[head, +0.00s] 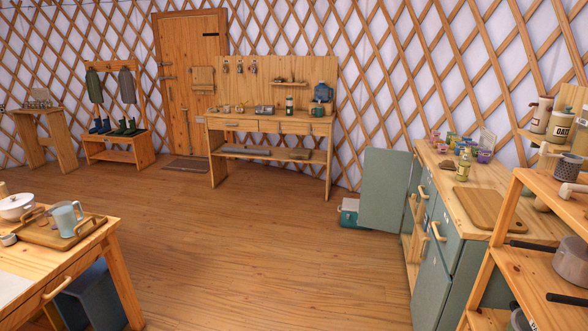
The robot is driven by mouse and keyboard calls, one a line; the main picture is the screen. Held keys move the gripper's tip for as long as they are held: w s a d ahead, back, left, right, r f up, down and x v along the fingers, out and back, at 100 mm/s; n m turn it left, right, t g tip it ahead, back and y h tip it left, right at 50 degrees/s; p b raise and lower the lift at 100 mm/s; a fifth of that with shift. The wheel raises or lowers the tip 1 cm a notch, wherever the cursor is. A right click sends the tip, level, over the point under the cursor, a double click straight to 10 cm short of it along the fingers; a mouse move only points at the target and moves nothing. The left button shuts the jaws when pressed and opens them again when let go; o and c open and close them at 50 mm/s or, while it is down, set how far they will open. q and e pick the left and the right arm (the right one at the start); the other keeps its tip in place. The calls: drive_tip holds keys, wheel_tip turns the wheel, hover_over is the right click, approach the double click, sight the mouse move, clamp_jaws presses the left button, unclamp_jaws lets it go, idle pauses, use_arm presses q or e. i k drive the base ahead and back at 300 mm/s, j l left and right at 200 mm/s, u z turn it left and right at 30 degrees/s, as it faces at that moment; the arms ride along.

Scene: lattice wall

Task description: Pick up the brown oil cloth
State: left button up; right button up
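I cannot make out a brown oil cloth for certain. A small dark brown item (447,164) lies on the counter at right, too small to identify. The wooden workbench (270,122) against the lattice wall carries several small items too small to name, and some flat pieces lie on its lower shelf (262,153). Neither of my grippers is in view.
A green-grey cabinet (446,265) stands at right with its door (391,190) open. A wooden shelf rack (535,275) is at near right. A table (92,246) with a tray and blue jug (66,220) is at near left. The floor (240,250) between is clear.

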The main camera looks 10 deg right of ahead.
sight(446, 164)
drive_tip(key=i+z, duration=0.45)
drive_tip(key=i+j+z, duration=0.1)
drive_tip(key=i+z, duration=0.35)
drive_tip(key=i+j+z, duration=0.2)
drive_tip(key=z, duration=0.25)
drive_tip(key=i+j+z, duration=0.45)
drive_tip(key=k+l, duration=0.05)
